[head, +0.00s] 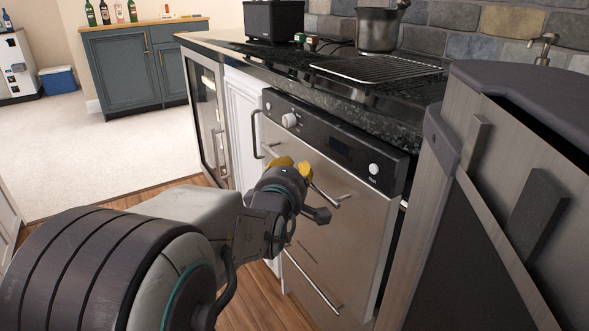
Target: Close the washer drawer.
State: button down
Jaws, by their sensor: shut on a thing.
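The washer (345,235) is a stainless steel front under the counter, with a dark control panel (330,140) and knobs along its top. A bar handle (329,199) crosses its upper part and a second bar handle (313,284) is lower down. My gripper (294,167), with yellow fingertips, is at the upper handle and shut on it. The gripper hides the middle of that handle. The steel front looks about level with the control panel; I cannot tell whether a small gap remains.
A wood-grained appliance (445,190) with a dark top stands close on the right. A white cabinet (243,110) with a bar handle is left of the washer. A pot (378,30) and wire rack (377,68) sit on the counter (290,62). Carpeted floor (120,145) is clear at left.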

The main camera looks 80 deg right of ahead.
jog(key=shift+s+d+r, duration=0.1)
jog(key=shift+r, duration=0.15)
jog(key=c, duration=1.4)
grip_release()
jog(key=shift+f, duration=0.15)
send_near(300, 117)
jog(key=d, duration=0.4)
jog(key=shift+s+f, duration=0.2)
